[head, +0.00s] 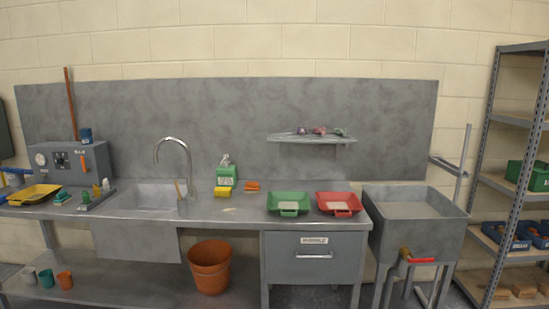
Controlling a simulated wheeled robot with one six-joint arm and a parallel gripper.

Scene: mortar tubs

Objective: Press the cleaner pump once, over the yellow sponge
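The cleaner pump (226,174) is a green box-shaped bottle with a pale pump head on top. It stands upright on the steel counter, right of the sink. The yellow sponge (222,191) lies on the counter just in front of the bottle's base, slightly to its left. From here I cannot tell whether the two touch. My gripper is not in view, and nothing covers the bottle or the sponge.
A tall curved tap (173,141) rises at the sink (152,197), left of the bottle. An orange object (249,186) lies right of it. A green tray (288,203) and a red tray (339,204) stand further right. A wall shelf (311,139) hangs above.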

